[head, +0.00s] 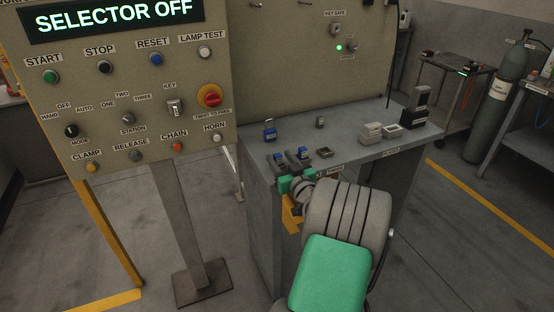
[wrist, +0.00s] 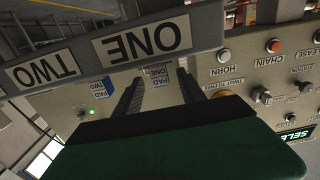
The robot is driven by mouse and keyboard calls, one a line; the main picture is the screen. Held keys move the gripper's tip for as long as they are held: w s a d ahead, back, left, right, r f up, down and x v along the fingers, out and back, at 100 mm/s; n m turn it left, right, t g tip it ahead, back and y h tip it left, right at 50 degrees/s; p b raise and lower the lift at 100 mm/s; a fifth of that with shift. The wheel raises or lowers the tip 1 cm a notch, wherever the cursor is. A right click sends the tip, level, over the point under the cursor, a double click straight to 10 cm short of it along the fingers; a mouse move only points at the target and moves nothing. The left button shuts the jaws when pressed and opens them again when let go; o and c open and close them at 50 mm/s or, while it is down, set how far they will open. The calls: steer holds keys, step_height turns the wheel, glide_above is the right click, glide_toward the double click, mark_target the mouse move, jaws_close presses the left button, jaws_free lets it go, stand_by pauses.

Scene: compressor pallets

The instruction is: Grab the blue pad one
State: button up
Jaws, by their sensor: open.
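The blue pad one (wrist: 158,72) shows in the wrist view with an upside-down white "PAD ONE" tag. It appears between my two dark fingers, ahead of their tips. My gripper (wrist: 158,92) is open and nothing is held in it. The blue pad two (wrist: 100,86), tagged "PAD TWO", is outside the fingers, to their left. In the head view my gripper (head: 287,163) is at the bench's near left corner, close to small blue shapes (head: 304,153). A blue padlock (head: 269,130) stands farther back. I cannot tell which of these is pad one there.
The grey bench (head: 350,146) also holds a grey lock (head: 320,122), pale blocks (head: 371,133) and a black block (head: 416,108). The control panel (head: 120,100) stands close on the left. The front edge carries a "ONE" label (wrist: 142,43) and a "TWO" label (wrist: 40,72).

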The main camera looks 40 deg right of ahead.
steer(key=shift+w, duration=0.15)
steer(key=shift+c, duration=0.2)
jaws_close()
stand_by(0.3)
